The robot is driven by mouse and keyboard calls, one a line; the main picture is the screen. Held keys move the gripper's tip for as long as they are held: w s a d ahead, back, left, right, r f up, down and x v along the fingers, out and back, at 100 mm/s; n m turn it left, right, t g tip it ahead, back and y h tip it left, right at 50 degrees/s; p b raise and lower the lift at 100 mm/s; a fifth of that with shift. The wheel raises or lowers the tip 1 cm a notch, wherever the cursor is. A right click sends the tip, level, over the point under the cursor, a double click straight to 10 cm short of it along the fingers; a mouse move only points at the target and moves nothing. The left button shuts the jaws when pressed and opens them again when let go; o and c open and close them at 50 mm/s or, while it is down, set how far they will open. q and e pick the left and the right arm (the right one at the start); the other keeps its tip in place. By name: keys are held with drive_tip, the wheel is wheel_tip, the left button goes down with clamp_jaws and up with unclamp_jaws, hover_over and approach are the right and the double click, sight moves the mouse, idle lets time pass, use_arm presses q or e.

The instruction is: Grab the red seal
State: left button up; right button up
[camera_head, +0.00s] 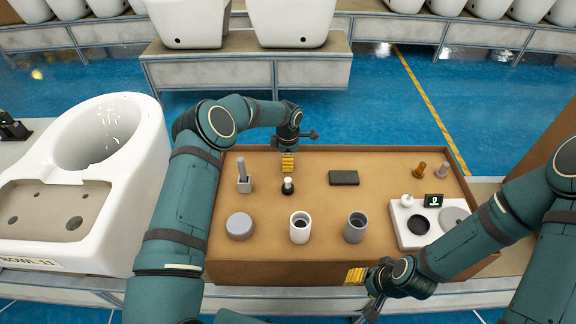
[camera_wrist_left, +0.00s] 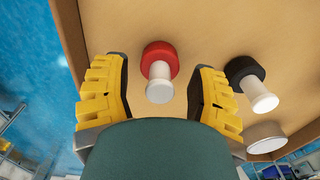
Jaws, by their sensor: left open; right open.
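The red seal (camera_wrist_left: 160,62) has a round red base and a white handle. It stands on the brown table between the yellow fingers of my open left gripper (camera_wrist_left: 160,95) in the left wrist view, with a gap on each side. In the head view, my left gripper (camera_head: 288,162) is at the table's back edge area and hides the red seal. A black seal (camera_head: 288,187) with a white handle stands just in front of that gripper. It also shows right of the fingers in the wrist view (camera_wrist_left: 245,75). My right gripper (camera_head: 364,286) is open at the table's front edge.
The brown table (camera_head: 318,258) also holds a grey stand (camera_head: 244,184), a round grey tin (camera_head: 239,226), a white cup (camera_head: 300,227), a grey cup (camera_head: 355,227), a dark block (camera_head: 344,178) and a white scale-like device (camera_head: 408,211). A toilet bowl (camera_head: 150,150) stands at left.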

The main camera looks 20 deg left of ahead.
use_arm(q)
drive_tip(key=shift+f, duration=0.2)
clamp_jaws()
drive_tip(key=shift+r, duration=0.1)
